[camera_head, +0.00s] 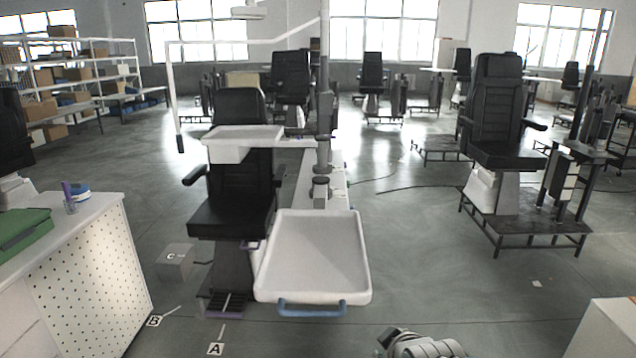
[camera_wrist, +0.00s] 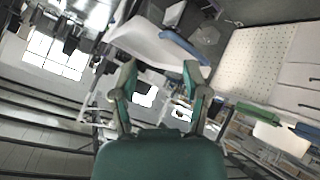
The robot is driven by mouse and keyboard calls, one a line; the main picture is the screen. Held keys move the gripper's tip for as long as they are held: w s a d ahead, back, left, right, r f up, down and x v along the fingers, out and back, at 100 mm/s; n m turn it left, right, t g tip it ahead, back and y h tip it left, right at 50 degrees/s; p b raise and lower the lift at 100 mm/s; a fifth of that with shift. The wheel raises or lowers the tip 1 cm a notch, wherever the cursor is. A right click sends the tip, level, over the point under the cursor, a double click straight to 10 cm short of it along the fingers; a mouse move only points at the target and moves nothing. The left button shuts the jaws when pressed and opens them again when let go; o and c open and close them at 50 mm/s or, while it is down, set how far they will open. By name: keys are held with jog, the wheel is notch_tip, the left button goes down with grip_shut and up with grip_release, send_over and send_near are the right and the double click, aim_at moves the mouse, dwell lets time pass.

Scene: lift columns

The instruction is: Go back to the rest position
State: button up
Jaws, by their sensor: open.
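My gripper (camera_wrist: 160,84) shows in the wrist view with its two fingers spread apart and nothing between them. The green part at the bottom of that view is mine. The wrist view is strongly tilted. In the head view, a piece of my arm shows at the bottom edge, right of centre; I cannot make out the fingers there. A white tray (camera_head: 312,250) with a blue handle (camera_head: 311,309) is ahead of me, and it also shows beyond the fingers in the wrist view (camera_wrist: 146,46).
A black chair (camera_head: 230,216) stands behind the tray, left of it. A white perforated cabinet (camera_head: 95,262) with a green case (camera_head: 22,230) is at left. A grey box (camera_head: 175,262) lies on the floor. A pale box (camera_head: 608,328) is at bottom right.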

jog(key=s+d+r+m+g, duration=0.1)
jog(key=s+r+m+g, duration=0.1)
jog(key=s+m, duration=0.2)
jog(key=s+d+r+m+g, duration=0.2)
jog(key=s+m, duration=0.2)
jog(key=s, duration=0.7)
jog(key=shift+r+h, duration=0.2)
jog(key=shift+h, duration=0.1)
jog(key=shift+a, duration=0.15)
